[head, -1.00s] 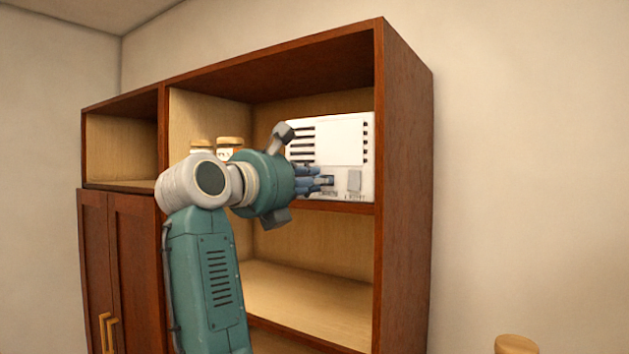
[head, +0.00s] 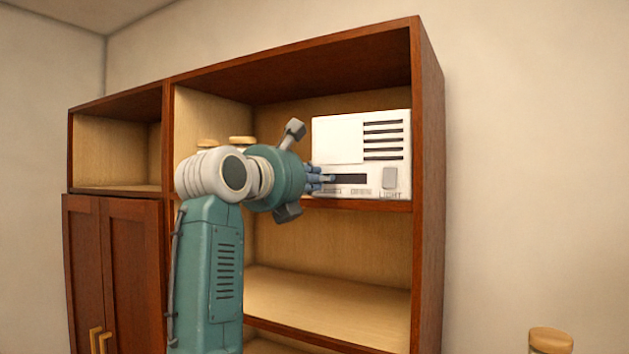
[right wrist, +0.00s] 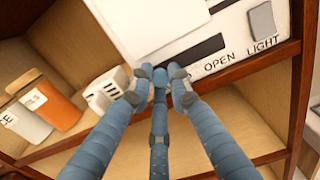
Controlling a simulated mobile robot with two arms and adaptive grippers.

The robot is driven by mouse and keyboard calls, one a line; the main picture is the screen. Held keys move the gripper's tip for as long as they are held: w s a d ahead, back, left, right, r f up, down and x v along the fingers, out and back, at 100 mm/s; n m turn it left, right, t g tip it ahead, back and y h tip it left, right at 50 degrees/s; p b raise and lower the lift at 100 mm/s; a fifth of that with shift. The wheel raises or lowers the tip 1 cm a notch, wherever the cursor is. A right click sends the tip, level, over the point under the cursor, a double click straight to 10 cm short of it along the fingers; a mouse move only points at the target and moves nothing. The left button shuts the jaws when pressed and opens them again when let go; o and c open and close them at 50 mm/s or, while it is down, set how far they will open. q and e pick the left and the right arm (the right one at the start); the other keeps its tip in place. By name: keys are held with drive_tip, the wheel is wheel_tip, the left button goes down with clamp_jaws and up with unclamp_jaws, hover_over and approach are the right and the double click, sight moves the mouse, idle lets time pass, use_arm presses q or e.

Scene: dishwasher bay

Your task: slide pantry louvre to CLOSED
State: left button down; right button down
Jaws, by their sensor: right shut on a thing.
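The pantry louvre unit (head: 400,115) is a white box on the upper shelf. Its plain sliding cover (head: 336,138) sits at the left, with several dark slots (head: 383,140) bare at the right. Below runs a dark track (head: 352,179), with printed labels beneath; OPEN and LIGHT read clearly in the right wrist view, and the label further left is partly hidden. My right gripper (head: 326,180) is at the left end of the track, its fingers (right wrist: 160,80) shut on the slider knob, which they hide. My left gripper is out of view.
The unit stands in a brown wooden cabinet (head: 428,120). A light switch (head: 389,178) is at its lower right. Jars, one orange (right wrist: 52,103), and a small white ridged item (right wrist: 104,92) stand to the left. The shelf below (head: 320,292) is empty.

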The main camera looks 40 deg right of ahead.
drive_tip(key=c, duration=1.6)
unclamp_jaws()
drive_tip(key=shift+w+r, duration=0.1)
drive_tip(key=shift+r, duration=0.25)
drive_tip(key=shift+c, duration=0.2)
drive_tip(key=shift+w+f, duration=0.1)
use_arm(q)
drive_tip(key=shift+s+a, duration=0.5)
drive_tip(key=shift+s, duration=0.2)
use_arm(e)
drive_tip(key=shift+v, duration=5.95)
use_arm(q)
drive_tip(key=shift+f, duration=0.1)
use_arm(e)
drive_tip(key=shift+w+a+f, duration=0.1)
drive_tip(key=shift+a, duration=0.05)
drive_tip(key=shift+f, duration=0.1)
